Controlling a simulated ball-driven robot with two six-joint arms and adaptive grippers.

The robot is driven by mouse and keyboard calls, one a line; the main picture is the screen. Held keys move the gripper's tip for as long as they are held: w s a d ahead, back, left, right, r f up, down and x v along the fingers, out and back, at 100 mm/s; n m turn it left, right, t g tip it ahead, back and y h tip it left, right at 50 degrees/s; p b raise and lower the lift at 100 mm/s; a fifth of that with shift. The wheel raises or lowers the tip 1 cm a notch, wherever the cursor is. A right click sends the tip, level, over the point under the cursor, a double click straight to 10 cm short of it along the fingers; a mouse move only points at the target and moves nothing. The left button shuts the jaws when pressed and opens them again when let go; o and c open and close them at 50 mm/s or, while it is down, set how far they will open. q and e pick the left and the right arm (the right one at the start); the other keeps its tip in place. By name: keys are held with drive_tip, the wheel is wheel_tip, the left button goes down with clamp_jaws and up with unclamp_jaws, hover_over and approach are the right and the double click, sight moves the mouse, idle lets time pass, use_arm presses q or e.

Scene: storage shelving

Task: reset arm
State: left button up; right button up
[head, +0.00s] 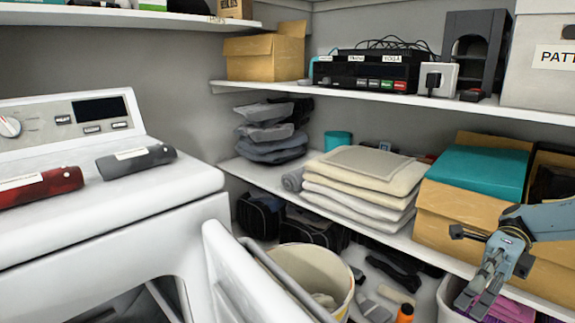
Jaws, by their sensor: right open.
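My right gripper (480,298) is at the lower right, with its blue-grey arm coming in from the right edge. It is open, points down and to the left, and nothing shows between its fingers. It appears in front of the cardboard box (450,205) on the middle shelf and above a white bin (447,297) holding purple cloth. I cannot tell if it touches either. My left gripper is not in view.
A white washer (130,215) with a red roll (40,188) and a grey roll (136,162) on top fills the left. Shelves (262,172) hold folded cloths (365,178) and boxes. A cream bucket (318,262) stands on the cluttered floor.

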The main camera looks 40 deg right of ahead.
drive_tip(key=w+a+f+m+t+h, duration=0.1)
drive_tip(key=w+a+f+m+t, duration=0.1)
drive_tip(key=a+f+m+t, duration=0.4)
drive_tip(key=w+a+f+m+t+h, duration=0.25)
drive_tip(key=a+f+m+t, duration=0.2)
drive_tip(key=f, duration=0.25)
drive_tip(key=a+f+m+h, duration=0.3)
drive_tip(key=f+m+h, duration=0.6)
drive_tip(key=f+m, duration=0.55)
drive_tip(key=s+a+f+m+g+h, duration=0.2)
drive_tip(key=s+f+m+g, duration=0.3)
drive_tip(key=s+f, duration=0.3)
drive_tip(key=s+a+f+m+g+h, duration=0.2)
drive_tip(key=s+f+m+g, duration=0.3)
drive_tip(key=s, duration=0.8)
wheel_tip(320, 180, down, 3)
drive_tip(key=shift+s+a+f+g, duration=0.1)
drive_tip(key=shift+s+a+g, duration=0.15)
drive_tip(key=shift+g, duration=0.3)
